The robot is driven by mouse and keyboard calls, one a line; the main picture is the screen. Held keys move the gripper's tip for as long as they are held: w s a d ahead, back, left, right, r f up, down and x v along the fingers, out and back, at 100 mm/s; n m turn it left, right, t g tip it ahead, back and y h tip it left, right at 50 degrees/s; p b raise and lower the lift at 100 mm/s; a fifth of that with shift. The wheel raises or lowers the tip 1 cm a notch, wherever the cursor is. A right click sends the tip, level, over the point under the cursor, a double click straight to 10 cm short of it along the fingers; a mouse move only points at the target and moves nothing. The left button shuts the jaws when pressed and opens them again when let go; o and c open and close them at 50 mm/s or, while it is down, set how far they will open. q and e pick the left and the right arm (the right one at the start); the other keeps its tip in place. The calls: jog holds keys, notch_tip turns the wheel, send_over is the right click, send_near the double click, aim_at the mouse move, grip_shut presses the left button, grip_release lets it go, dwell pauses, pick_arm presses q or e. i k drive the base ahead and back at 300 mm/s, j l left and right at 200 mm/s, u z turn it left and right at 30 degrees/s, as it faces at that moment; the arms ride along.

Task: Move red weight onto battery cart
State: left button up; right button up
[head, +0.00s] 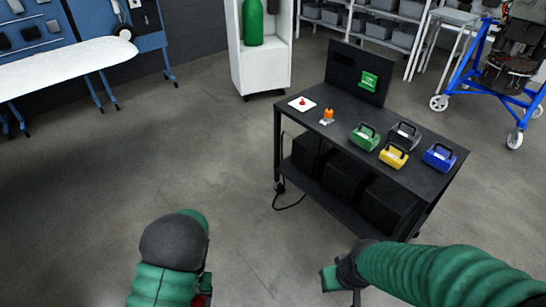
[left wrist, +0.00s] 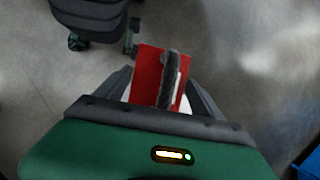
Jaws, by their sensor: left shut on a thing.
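The red weight (left wrist: 147,72) is between the fingers of my left gripper (left wrist: 160,88) in the left wrist view, with its dark handle (left wrist: 170,75) between them. The gripper is shut on it. In the head view only a sliver of red (head: 203,300) shows below my left gripper (head: 207,285), at the bottom edge. The black battery cart (head: 330,135) stands ahead to the right, apart from both grippers. My right gripper (head: 342,286) is in front of the cart, low in the picture. I see nothing in it, and its opening is unclear.
On the cart top are green (head: 365,136), black (head: 405,134), yellow (head: 394,156) and blue (head: 440,156) weights, a red button (head: 302,102) and an orange item (head: 328,114). The cart's left top is partly bare. A cable (head: 290,205) lies on the floor. Open floor lies left.

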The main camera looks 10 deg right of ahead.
aim_at(420, 173)
jog(key=l+z, duration=0.1)
jog(key=z, duration=0.35)
jog(key=i+l+z, duration=0.1)
jog(key=z, duration=0.35)
jog(key=i+z, duration=0.1)
jog(key=z, duration=0.35)
jog(key=i+z, duration=0.1)
jog(key=z, duration=0.35)
jog(key=i+z, duration=0.1)
jog(key=z, duration=0.3)
